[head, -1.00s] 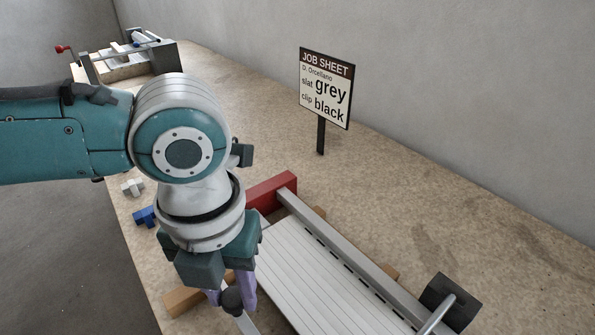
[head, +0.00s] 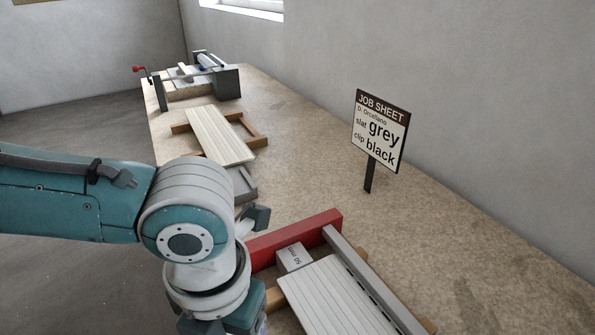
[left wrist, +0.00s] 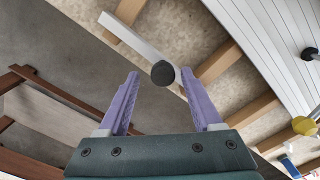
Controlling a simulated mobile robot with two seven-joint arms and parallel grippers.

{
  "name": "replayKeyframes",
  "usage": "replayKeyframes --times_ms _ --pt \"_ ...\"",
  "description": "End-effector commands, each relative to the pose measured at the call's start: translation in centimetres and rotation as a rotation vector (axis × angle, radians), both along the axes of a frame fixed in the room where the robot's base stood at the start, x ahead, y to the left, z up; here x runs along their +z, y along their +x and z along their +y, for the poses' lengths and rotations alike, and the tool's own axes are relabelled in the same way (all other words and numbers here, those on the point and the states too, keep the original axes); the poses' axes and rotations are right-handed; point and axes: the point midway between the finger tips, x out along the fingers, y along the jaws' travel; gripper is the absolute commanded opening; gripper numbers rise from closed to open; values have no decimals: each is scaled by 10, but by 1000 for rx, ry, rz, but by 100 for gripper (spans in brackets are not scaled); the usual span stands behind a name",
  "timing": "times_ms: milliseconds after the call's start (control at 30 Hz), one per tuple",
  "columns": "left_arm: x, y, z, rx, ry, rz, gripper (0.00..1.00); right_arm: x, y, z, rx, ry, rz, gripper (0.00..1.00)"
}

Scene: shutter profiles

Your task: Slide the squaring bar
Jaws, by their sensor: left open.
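In the left wrist view a pale flat bar (left wrist: 135,42), which I take for the squaring bar, carries a dark round knob (left wrist: 162,73). My left gripper (left wrist: 160,84) is open, with its two purple fingers on either side of the knob and visible gaps; I cannot tell its depth relative to the knob. The pale slatted panel (left wrist: 262,45) lies to the right; the head view also shows it (head: 335,300), beside a grey rail (head: 372,283) and a red stop (head: 315,230). The bar is hidden or out of frame in the head view. My right gripper is not in view.
A grey block marked 50 mm (head: 293,258) sits between red stop and panel. A job sheet sign (head: 380,130) reads slat grey, clip black. Farther back are another slatted panel (head: 220,135) and a fixture with a red-handled crank (head: 139,69). The bench between sign and panel is clear.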

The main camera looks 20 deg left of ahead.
Motion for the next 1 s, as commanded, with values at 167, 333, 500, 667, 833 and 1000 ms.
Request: replayKeyframes --times_ms 167,333,500,667,833,1000 --pt "6 1 0 0 -2 -2 66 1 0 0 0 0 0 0" --pt "35 2 0 -1 -2 -5 66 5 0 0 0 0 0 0" --pt "69 1 0 -1 -2 -4 66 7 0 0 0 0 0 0" --pt "91 1 0 0 -1 -2 66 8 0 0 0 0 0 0" --pt "100 0 0 1 0 0 66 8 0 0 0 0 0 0" --pt "100 0 0 1 0 0 66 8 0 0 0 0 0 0"
